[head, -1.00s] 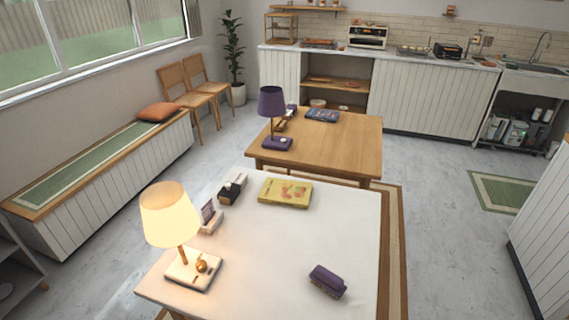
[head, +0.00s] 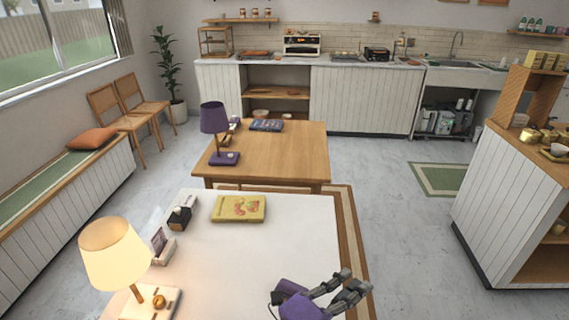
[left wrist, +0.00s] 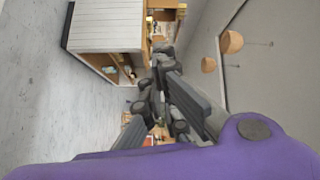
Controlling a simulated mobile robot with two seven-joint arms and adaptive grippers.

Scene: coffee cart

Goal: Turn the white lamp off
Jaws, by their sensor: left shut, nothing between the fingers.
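The white lamp (head: 115,252) stands lit at the front left of the white table (head: 235,255). Its cream shade glows warm, and its pale base (head: 172,296) carries a round brass knob (head: 158,300); the frame's bottom edge cuts the base. My left gripper (head: 353,281), purple with dark fingers, is over the table's front right, well right of the lamp and apart from it. It is shut and empty. In the left wrist view its dark fingers (left wrist: 163,62) point away from the lamp, which does not show there. My right gripper is not in view.
A photo frame (head: 162,244), a small dark-and-white item (head: 179,216) and a yellow book (head: 239,208) lie on the white table beyond the lamp. A wooden table (head: 285,155) with an unlit purple lamp (head: 214,118) stands behind. The table's middle is clear.

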